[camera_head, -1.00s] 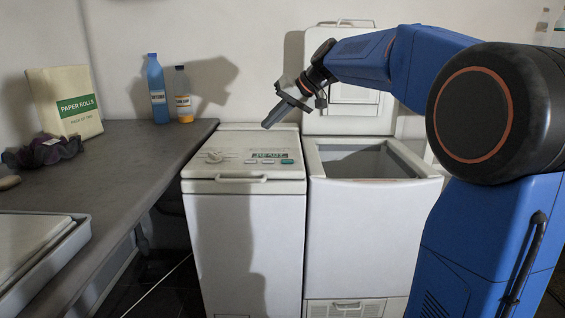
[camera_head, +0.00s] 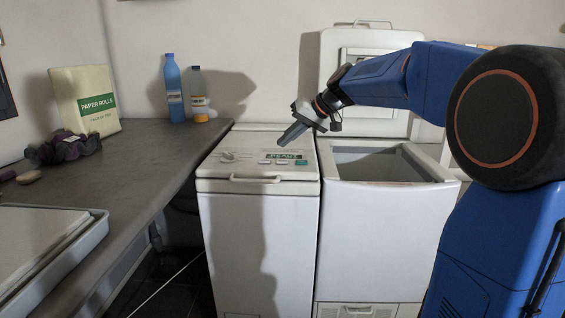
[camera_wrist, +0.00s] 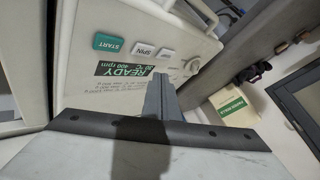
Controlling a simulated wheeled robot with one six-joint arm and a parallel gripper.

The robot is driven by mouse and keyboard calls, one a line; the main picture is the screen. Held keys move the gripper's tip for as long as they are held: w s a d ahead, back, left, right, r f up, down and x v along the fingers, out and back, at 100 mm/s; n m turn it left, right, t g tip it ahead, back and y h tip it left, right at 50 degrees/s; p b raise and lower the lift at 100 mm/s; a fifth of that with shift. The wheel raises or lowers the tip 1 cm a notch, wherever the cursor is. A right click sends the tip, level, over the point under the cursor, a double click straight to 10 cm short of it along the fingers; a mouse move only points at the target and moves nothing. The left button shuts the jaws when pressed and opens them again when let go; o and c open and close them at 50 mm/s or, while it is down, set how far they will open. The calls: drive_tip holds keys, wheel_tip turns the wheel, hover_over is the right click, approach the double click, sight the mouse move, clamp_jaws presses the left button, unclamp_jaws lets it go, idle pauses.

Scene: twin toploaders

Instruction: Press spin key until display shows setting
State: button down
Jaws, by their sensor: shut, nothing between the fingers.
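The left toploader (camera_head: 240,235) is a white machine with its lid shut. In the wrist view the display (camera_wrist: 128,78) reads READY, with a smaller line that looks like 400 rpm. The white SPIN key (camera_wrist: 144,50) sits between the green START key (camera_wrist: 111,43) and another white key (camera_wrist: 167,53). My gripper (camera_head: 283,142) is shut and empty, pointing down at the panel near the display. In the wrist view its fingertips (camera_wrist: 160,80) appear just below the keys; contact cannot be told.
The right toploader (camera_head: 385,235) stands close beside it with its lid up and tub open.

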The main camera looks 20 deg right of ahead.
sight(286, 162)
drive_tip(key=shift+f, duration=1.6)
drive_tip(key=shift+f, duration=0.15)
idle(0.8)
drive_tip(key=shift+f, duration=0.25)
drive_tip(key=shift+f, duration=0.35)
idle(0.9)
drive_tip(key=shift+r, duration=0.8)
drive_tip(key=shift+r, duration=0.1)
drive_tip(key=shift+r, duration=2.4)
